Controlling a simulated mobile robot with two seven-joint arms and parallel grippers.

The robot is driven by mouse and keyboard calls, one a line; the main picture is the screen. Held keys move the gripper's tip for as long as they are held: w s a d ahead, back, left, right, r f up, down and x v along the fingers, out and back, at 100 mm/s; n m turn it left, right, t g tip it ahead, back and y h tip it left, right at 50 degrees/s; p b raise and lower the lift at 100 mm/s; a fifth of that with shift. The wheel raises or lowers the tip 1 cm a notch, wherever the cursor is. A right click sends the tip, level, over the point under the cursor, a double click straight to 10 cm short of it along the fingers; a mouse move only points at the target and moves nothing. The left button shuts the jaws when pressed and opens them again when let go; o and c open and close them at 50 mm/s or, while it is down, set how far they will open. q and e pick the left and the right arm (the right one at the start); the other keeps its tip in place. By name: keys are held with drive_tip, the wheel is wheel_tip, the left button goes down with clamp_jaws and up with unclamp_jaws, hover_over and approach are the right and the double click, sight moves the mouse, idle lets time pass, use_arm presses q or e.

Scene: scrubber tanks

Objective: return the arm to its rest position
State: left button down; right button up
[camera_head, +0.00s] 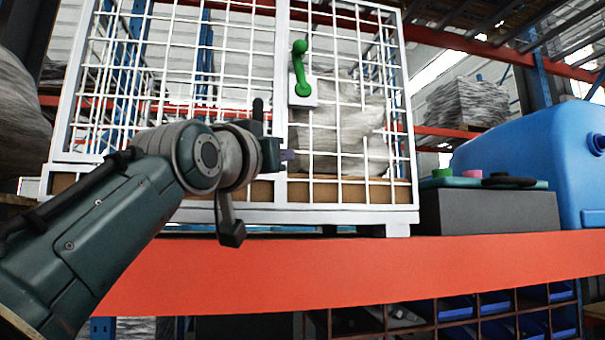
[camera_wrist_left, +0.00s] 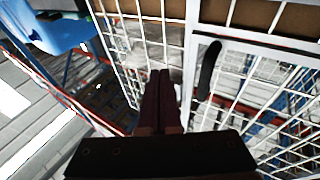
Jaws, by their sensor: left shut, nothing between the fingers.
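My left arm comes in from the left in the head view, raised in front of a white mesh cage (camera_head: 412,150). My left gripper (camera_head: 288,155) points to the right, near the cage's middle post, with its dark purple fingertips partly hidden behind the wrist. In the left wrist view the two fingers of the gripper (camera_wrist_left: 160,85) lie together with nothing between them. The mesh is close beyond them; I cannot tell whether they touch it. My right gripper is not in view.
A green handle (camera_head: 300,72) sits on the cage's right panel, above the gripper. A black handle (camera_wrist_left: 208,70) shows beside the fingers in the wrist view. An orange shelf beam (camera_head: 350,270) runs below. A blue tank (camera_head: 530,160) and grey box (camera_head: 490,210) stand right.

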use_arm(q)
drive_tip(key=s+a+f+n+g+y+b, duration=0.15)
drive_tip(key=s+f, duration=0.25)
drive_tip(key=f, duration=0.6)
drive_tip(key=s+a+f+g+y, duration=0.1)
drive_tip(key=s+a+f+g, duration=0.3)
drive_tip(key=f, duration=0.6)
drive_tip(key=s+a+f+n+g+y+b, duration=0.15)
drive_tip(key=s+f, duration=0.35)
drive_tip(key=f, duration=0.6)
drive_tip(key=s+a+f+m+g+y, duration=0.1)
drive_tip(key=s+a+f+g, duration=0.15)
drive_tip(key=s+f, duration=0.4)
drive_tip(key=s+a+f+g, duration=0.1)
drive_tip(key=s+f+g, duration=0.2)
drive_tip(key=s+f, duration=0.3)
drive_tip(key=s+a+f+g+y, duration=0.1)
drive_tip(key=s+a+g, duration=0.1)
drive_tip(key=s, duration=0.6)
drive_tip(key=s+a+f+g, duration=0.1)
drive_tip(key=s+f+g, duration=0.1)
drive_tip(key=s, duration=0.5)
wheel_tip(320, 180, up, 17)
drive_tip(key=p, duration=1.7)
drive_tip(key=shift+w, duration=0.2)
drive_tip(key=shift+a, duration=0.1)
